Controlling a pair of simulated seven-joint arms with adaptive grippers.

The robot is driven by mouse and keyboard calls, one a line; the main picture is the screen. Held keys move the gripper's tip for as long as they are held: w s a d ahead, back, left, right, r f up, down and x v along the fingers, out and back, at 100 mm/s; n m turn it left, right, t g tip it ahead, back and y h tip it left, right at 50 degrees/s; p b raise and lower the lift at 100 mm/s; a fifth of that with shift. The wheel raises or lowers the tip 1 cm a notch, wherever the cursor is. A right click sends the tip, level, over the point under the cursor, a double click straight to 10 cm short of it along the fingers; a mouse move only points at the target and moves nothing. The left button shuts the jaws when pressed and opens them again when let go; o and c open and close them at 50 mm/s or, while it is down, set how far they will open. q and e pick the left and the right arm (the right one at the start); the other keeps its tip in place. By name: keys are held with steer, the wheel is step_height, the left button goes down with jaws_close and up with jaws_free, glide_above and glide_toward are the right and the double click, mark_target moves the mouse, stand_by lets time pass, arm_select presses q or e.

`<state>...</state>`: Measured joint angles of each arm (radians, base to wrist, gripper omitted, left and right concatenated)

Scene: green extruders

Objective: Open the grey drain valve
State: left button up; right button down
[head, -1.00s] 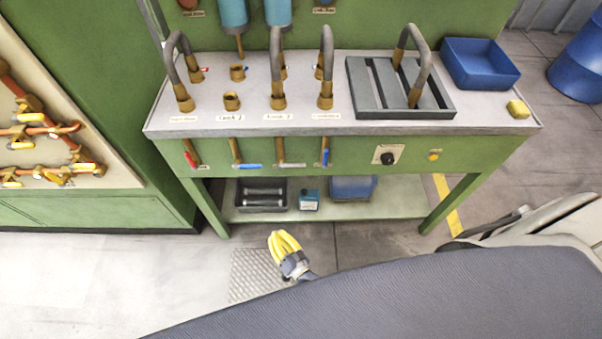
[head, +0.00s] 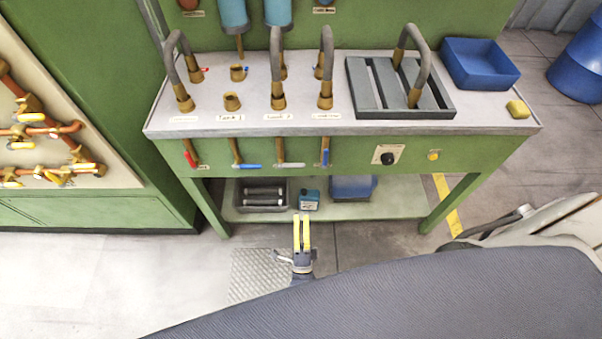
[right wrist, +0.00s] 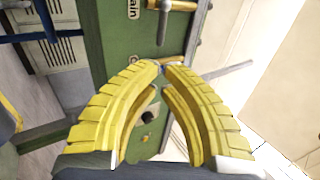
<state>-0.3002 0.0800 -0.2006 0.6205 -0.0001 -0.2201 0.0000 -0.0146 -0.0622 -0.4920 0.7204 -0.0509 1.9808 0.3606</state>
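The grey drain valve (head: 291,165) is on the green front panel of the bench in the head view, its grey lever lying sideways to the right. In the right wrist view its brass body (right wrist: 172,5) shows at the top beside a label ending in "ain". My right gripper (head: 302,217) is below the panel in the head view, its yellow fingers pointing up toward the bench, apart from the lever. In the right wrist view the fingertips (right wrist: 161,66) nearly meet, with nothing clearly held; they overlap the lever's end in the picture. My left gripper is not in view.
A red-handled valve (head: 190,154) and a blue one (head: 246,165) sit left of the grey valve; another blue one (head: 325,151) is close on its right. A black knob (head: 387,158) is farther right. The lower shelf (head: 400,201) holds bins below.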

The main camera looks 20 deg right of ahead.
mark_target(293, 166)
steer(key=shift+d, duration=0.1)
stand_by(0.3)
steer(key=x, duration=1.4)
